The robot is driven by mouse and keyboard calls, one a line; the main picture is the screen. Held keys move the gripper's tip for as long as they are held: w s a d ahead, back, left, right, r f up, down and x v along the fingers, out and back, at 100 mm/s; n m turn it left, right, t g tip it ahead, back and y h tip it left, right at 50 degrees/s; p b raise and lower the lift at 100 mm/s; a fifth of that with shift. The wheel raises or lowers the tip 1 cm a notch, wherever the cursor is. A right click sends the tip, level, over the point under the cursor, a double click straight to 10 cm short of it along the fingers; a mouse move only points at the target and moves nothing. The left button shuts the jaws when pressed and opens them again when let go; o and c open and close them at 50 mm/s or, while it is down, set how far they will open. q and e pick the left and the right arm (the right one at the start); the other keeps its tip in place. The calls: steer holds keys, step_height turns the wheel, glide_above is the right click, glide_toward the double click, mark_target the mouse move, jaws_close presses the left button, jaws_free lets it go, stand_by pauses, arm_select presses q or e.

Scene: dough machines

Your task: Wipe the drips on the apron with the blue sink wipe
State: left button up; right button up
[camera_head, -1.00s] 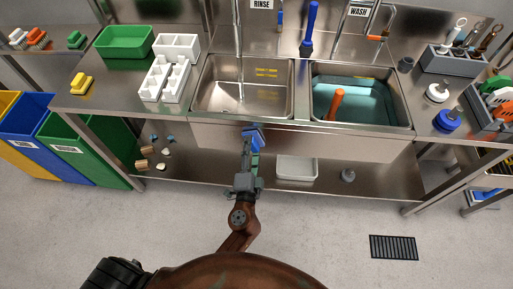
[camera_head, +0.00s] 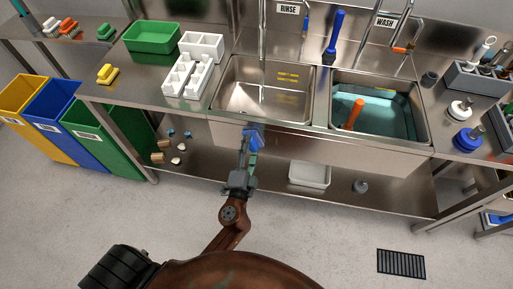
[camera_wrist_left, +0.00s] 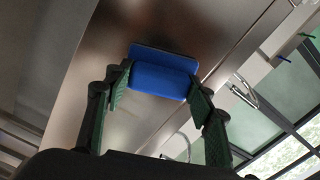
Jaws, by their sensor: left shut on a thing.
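The blue sink wipe (camera_head: 254,135) is in my left gripper (camera_head: 249,150), at the left part of the steel apron (camera_head: 310,148) below the sinks. In the left wrist view the wipe (camera_wrist_left: 160,77) sits between the two green-padded fingers (camera_wrist_left: 160,88), with its far side towards a brownish metal surface. It looks at or very close to the apron; I cannot tell whether it touches. I cannot make out drips on the apron. My right gripper is not in view.
Above the apron are the rinse sink (camera_head: 235,105) and the wash sink (camera_head: 375,133), with an orange-handled tool (camera_head: 353,114) in its water. A lower shelf (camera_head: 240,168) holds a white tub (camera_head: 310,175). Bins (camera_head: 100,140) stand left.

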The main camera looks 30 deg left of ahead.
mark_target(261, 142)
arm_select(q)
steer(key=shift+w+d+b, duration=0.25)
steer(key=shift+d, duration=0.5)
steer(key=shift+w+d+b, duration=0.2)
steer(key=shift+d+b, duration=0.05)
steer(key=shift+d, duration=0.5)
steer(key=shift+w+d+b, duration=0.2)
steer(key=shift+d, duration=0.55)
steer(key=shift+w+d+b, duration=0.2)
steer(key=shift+d, duration=0.5)
steer(key=shift+w+d+r+b, duration=0.1)
steer(key=shift+w+d+b, duration=0.2)
steer(key=shift+d, duration=0.55)
steer(key=shift+w+d+r+b, duration=0.15)
steer(key=shift+w+d, duration=0.2)
steer(key=shift+d, duration=0.45)
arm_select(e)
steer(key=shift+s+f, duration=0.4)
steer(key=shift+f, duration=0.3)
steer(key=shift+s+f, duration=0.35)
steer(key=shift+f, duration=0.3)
arm_select(q)
steer(key=b+v, duration=0.1)
steer(key=v, duration=0.5)
steer(key=shift+d+f, duration=0.15)
steer(key=shift+f, duration=0.05)
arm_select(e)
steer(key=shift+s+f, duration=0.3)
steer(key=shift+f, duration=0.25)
